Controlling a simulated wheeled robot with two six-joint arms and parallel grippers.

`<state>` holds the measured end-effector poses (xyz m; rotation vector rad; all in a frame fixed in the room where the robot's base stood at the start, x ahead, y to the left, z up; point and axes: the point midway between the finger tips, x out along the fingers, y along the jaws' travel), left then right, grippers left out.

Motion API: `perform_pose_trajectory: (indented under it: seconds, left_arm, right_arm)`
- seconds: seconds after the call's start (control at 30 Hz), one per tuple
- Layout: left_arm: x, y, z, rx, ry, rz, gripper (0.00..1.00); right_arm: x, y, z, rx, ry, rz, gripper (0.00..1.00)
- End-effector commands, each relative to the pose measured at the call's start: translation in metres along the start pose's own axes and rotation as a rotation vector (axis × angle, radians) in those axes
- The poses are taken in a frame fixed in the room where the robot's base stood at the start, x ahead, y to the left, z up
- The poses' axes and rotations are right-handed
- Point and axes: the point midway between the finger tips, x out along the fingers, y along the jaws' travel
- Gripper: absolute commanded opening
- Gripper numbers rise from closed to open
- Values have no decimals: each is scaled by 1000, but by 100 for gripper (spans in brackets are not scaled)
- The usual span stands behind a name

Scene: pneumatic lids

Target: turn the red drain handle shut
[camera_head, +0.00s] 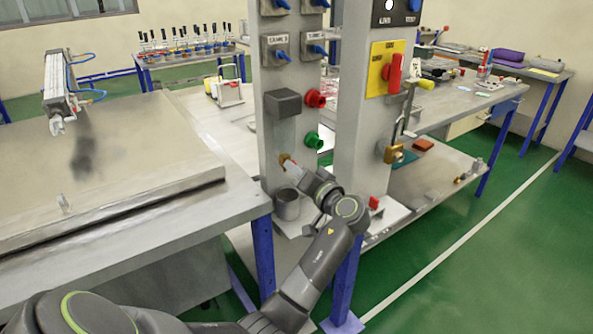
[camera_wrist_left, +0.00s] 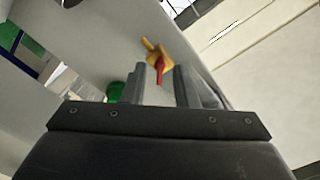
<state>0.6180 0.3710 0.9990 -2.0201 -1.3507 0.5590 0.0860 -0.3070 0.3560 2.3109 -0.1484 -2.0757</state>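The drain valve is a small brass fitting (camera_head: 285,159) low on the front of the grey left post. In the left wrist view its brass body (camera_wrist_left: 155,51) shows with the short red drain handle (camera_wrist_left: 160,70) hanging from it. My left gripper (camera_head: 292,167) is close to the valve. In the left wrist view its fingers (camera_wrist_left: 167,80) are apart, with the red handle in line with the gap between them. I cannot tell whether a finger touches the handle. In the head view the gripper mostly covers the handle. My right gripper is not in view.
A grey metal cup (camera_head: 286,204) stands below the valve. A green button (camera_head: 313,141) and a red button (camera_head: 315,99) stick out from the post's right side above it. A steel table (camera_head: 235,195) lies close on the left. The right post (camera_head: 365,150) carries a brass padlock (camera_head: 394,153).

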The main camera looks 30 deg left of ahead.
Motion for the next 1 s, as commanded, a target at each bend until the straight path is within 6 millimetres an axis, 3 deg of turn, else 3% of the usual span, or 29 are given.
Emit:
perform_pose_trajectory:
  seconds: [0.03,0.2,0.57,0.9,1.0]
  left_arm:
    - [0,0,0,0,0,0,19]
    - [0,0,0,0,0,0,0]
    - [0,2,1,-22,0,1,0]
    - [0,5,5,-214,2,0,0]
    - [0,6,5,-303,3,-2,0]
  right_arm:
    - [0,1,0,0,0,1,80]
    - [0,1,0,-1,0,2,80]
    - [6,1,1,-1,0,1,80]
    - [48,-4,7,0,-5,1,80]
    - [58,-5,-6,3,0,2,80]
